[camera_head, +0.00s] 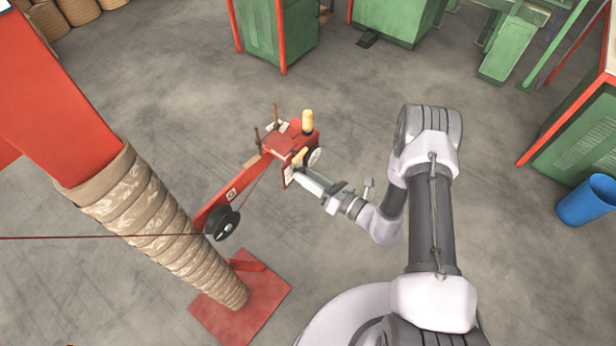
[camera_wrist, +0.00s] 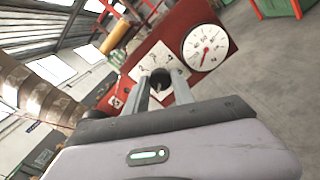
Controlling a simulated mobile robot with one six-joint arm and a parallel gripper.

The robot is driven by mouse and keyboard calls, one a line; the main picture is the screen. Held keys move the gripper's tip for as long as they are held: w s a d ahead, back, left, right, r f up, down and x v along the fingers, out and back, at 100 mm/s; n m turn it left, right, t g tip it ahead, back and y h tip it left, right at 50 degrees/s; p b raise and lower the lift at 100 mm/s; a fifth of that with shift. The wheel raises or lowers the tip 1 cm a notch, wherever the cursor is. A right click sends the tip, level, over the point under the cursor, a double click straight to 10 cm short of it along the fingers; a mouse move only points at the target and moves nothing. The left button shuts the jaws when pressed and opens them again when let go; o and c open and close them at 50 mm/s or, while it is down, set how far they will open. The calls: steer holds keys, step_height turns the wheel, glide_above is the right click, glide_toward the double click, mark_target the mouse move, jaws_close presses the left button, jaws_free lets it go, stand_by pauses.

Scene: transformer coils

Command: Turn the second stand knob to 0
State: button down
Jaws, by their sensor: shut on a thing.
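The red stand head (camera_head: 283,147) sits at the end of a red arm, left of my arm in the head view; its red box also fills the upper middle of the wrist view (camera_wrist: 180,28). On its face is a dark round knob (camera_wrist: 160,77) in front of a white scale plate (camera_wrist: 164,57) with black marks. My gripper (camera_wrist: 159,84) is shut on this knob, one finger on each side. The fingers hide part of the knob and plate. I cannot read the knob's setting. In the head view my gripper (camera_head: 297,174) reaches the stand head from the lower right.
A white round gauge (camera_wrist: 205,47) with a red needle is right of the knob. A wrapped, brownish column (camera_head: 165,220) stands left, on a red base plate (camera_head: 262,300). A black pulley (camera_head: 223,223) carries a dark red wire. A blue bin (camera_head: 587,200) stands right. Open floor surrounds the stand.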

steer(key=shift+n, duration=0.3)
stand_by(0.4)
steer(key=c, duration=1.1)
jaws_free()
steer(key=shift+o, duration=0.2)
steer(key=shift+d, duration=0.1)
steer(key=p+v, duration=0.3)
steer(key=v, duration=1.4)
steer(key=shift+s, duration=0.2)
